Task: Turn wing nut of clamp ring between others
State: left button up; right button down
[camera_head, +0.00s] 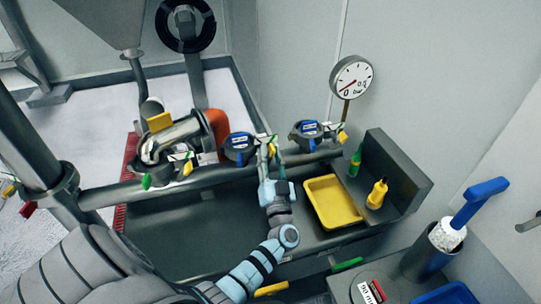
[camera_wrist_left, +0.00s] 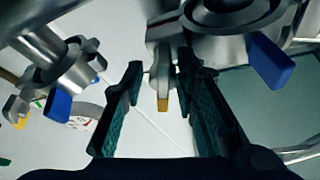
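Several clamp rings sit along a horizontal grey pipe in the head view, among them a left one (camera_head: 181,158) and a right one (camera_head: 302,140). Blue-marked valve bodies (camera_head: 238,147) stand near them. My left gripper (camera_head: 271,147) reaches up to the middle clamp, between the others. In the left wrist view my left gripper (camera_wrist_left: 160,78) is open, with one dark finger on each side of a metal wing nut with a yellow tip (camera_wrist_left: 163,104). I see a gap at the left finger; contact at the right finger is unclear. My right gripper is not in view.
A yellow tray (camera_head: 333,203), a green bottle (camera_head: 355,161) and a yellow bottle (camera_head: 377,194) stand right of my left arm. A pressure gauge (camera_head: 351,77) rises behind. A blue-handled brush (camera_head: 478,200) stands in a holder at right. In the wrist view, blue handles (camera_wrist_left: 270,60) flank the gripper.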

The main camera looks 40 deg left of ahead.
pick_arm(q)
jog(key=shift+s+r, duration=0.1)
jog(key=shift+s, duration=0.05)
grip_shut()
jog(key=shift+n+g+y, duration=0.3)
jog(key=shift+n+y, duration=0.1)
jog(key=shift+n, duration=0.1)
jog(key=n+g+b, duration=0.1)
jog(key=n, duration=0.1)
jog(key=shift+n+y, duration=0.4)
jog(key=n+g+b, duration=0.1)
jog(key=n, duration=0.1)
jog(key=n+g+y+b, duration=0.1)
jog(key=n, duration=0.2)
jog(key=shift+y, duration=0.3)
jog(key=n+g, duration=0.1)
jog(key=n, duration=0.1)
jog(key=n+g+b, duration=0.1)
jog(key=n, duration=0.2)
jog(key=shift+g+y, duration=0.3)
jog(key=shift+n+g+b, duration=0.5)
jog(key=shift+n+g, duration=0.3)
jog(key=shift+n, duration=1)
